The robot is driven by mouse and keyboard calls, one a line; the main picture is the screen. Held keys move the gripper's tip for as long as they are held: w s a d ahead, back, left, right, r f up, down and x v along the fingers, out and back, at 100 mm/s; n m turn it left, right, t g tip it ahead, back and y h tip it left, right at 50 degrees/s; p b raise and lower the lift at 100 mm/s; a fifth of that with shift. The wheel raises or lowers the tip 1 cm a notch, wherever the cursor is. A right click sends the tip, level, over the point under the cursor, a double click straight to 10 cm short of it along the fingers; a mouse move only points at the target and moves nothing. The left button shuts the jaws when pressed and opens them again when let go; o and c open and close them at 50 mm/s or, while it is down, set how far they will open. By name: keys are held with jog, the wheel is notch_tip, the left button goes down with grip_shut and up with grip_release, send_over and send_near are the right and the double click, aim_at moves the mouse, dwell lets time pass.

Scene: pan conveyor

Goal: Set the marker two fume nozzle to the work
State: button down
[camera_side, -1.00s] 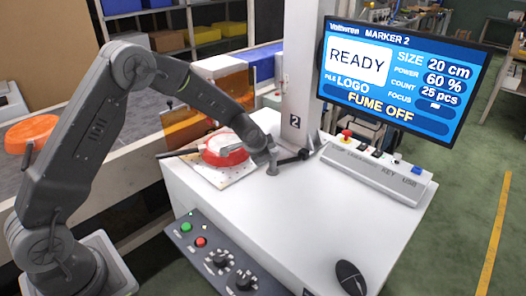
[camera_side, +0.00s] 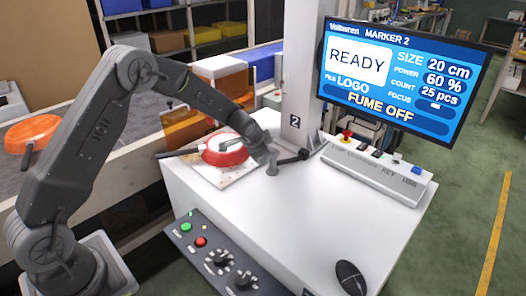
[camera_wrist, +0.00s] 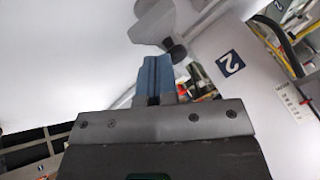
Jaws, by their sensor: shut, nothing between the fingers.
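The fume nozzle's grey stand (camera_side: 272,166) rises from the white cabinet top near the number 2 column, with a black knob (camera_side: 304,154) at its right. A grey piece reaches over the red pan (camera_side: 225,152). In the wrist view a grey part (camera_wrist: 155,22) and a black knob (camera_wrist: 176,50) lie just beyond my gripper (camera_wrist: 156,62). Its blue-grey fingers are shut and empty. In the side view my wrist is beside the stand, and the fingertips are hard to make out. Whether they touch the nozzle I cannot tell.
The column (camera_side: 299,80) stands close behind the nozzle. The marker screen (camera_side: 400,80) reads READY and FUME OFF. A key panel (camera_side: 377,172) and a mouse (camera_side: 350,277) lie to the right. An orange pan (camera_side: 32,133) is on the conveyor. The cabinet's front middle is clear.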

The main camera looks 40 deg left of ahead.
jog(key=shift+a, duration=0.5)
jog(key=shift+w+a, duration=0.1)
jog(key=shift+a, duration=0.95)
jog(key=w+a, duration=0.2)
jog(key=a, duration=0.1)
jog(key=shift+f, duration=0.15)
jog(key=shift+d, duration=0.1)
jog(key=shift+w+d, duration=0.2)
jog(key=shift+d, duration=0.55)
jog(key=shift+r, duration=0.2)
jog(key=v, duration=1.3)
jog(key=shift+s+r, duration=0.2)
jog(key=shift+r, duration=0.05)
